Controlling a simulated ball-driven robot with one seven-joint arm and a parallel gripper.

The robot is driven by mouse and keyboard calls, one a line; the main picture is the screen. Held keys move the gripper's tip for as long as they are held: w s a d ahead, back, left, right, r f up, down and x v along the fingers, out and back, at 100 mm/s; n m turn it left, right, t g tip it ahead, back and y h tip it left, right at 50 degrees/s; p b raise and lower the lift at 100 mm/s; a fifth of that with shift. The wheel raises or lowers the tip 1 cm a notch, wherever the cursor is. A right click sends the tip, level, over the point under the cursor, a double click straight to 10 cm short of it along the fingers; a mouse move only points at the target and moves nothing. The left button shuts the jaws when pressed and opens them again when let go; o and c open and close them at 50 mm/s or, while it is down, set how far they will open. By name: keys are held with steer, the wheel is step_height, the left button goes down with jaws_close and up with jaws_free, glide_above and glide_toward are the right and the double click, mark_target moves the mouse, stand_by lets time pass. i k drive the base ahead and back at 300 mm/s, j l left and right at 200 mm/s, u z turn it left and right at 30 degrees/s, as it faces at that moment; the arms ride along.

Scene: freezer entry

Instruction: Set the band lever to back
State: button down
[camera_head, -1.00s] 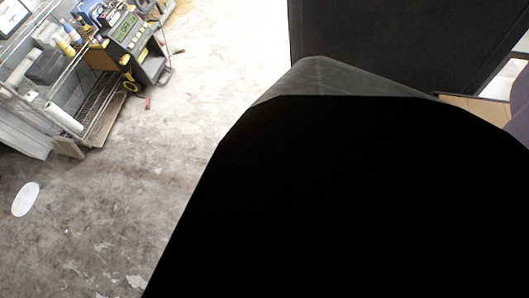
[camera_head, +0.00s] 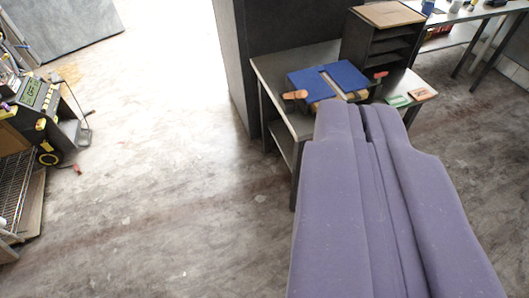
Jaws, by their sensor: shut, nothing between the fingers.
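A device with a blue top (camera_head: 345,76) sits on a grey table (camera_head: 290,62) in the upper middle. A pale slot runs across its top. An orange-tan handle (camera_head: 295,95) sticks out on its left and a reddish handle (camera_head: 380,75) on its right. I cannot tell which part is the band lever or how it is set. My purple gripper (camera_head: 362,107) is shut and empty. Its tips appear just below the device in the picture and hide part of its near side; I cannot tell whether they touch.
A dark shelf unit (camera_head: 378,40) stands behind the device. A green block (camera_head: 398,101) and a reddish block (camera_head: 422,94) lie on the table to the right. A dark wall (camera_head: 240,60) stands left of the table. A yellow-black machine (camera_head: 40,115) stands far left. The floor between is mostly clear.

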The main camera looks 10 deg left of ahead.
mark_target(300, 94)
steer(key=k+j, duration=0.3)
steer(key=k, duration=0.2)
steer(key=i+l, duration=0.2)
steer(key=i, duration=0.65)
steer(key=i+l+z, duration=0.1)
steer(key=i, duration=0.8)
steer(key=i+l, duration=0.25)
steer(key=i, duration=0.6)
